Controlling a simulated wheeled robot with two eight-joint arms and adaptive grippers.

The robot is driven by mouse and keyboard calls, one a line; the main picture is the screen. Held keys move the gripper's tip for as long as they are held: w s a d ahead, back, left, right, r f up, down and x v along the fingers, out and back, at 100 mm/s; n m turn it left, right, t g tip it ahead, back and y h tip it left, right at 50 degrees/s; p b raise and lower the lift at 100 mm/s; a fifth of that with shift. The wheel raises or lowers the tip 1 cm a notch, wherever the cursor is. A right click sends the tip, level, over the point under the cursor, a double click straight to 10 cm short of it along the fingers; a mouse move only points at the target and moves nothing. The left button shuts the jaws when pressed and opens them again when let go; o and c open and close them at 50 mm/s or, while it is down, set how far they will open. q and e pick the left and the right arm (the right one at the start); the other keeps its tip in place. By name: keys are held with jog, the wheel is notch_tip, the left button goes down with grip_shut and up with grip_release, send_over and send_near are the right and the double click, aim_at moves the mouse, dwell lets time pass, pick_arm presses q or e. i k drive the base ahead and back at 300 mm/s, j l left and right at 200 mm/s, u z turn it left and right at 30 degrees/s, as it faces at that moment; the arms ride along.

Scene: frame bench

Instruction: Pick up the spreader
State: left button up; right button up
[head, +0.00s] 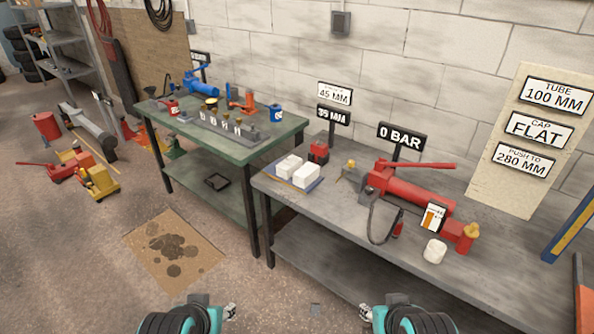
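I cannot tell for sure which tool is the spreader. A small dark red block-shaped tool (318,152) stands at the back left of the grey bench, in front of the signs 45 MM and 35 MM, and may be it. My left gripper (230,312) is low in the head view, over the floor in front of the benches. My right gripper (365,313) is low in the picture near the grey bench's front side. Both are well away from the tools. Their fingers are too small to show whether they are open.
The grey bench (330,212) also bears a red hydraulic pump (415,190), white blocks (307,174) on a blue tray and a white cylinder (434,250). A green bench (262,152) with several tools stands left. A stained mat (140,247) and red jacks (62,170) are on the floor.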

aim_at(319, 148)
jog(key=i+z, duration=0.15)
jog(key=z, duration=0.35)
jog(key=i+j+z, duration=0.35)
jog(key=i+j, duration=0.15)
jog(key=j, duration=0.15)
jog(key=i+j+z, duration=0.2)
jog(key=j, duration=0.2)
jog(key=i+j+z, duration=0.15)
jog(key=j, duration=0.25)
jog(key=i+j, duration=0.2)
jog(key=j, duration=0.2)
jog(key=i+j, duration=0.2)
jog(key=j, duration=0.15)
jog(key=i+j, duration=0.2)
jog(key=j, duration=0.2)
jog(key=i+j, duration=0.2)
jog(key=j, duration=0.2)
jog(key=l+z, duration=0.05)
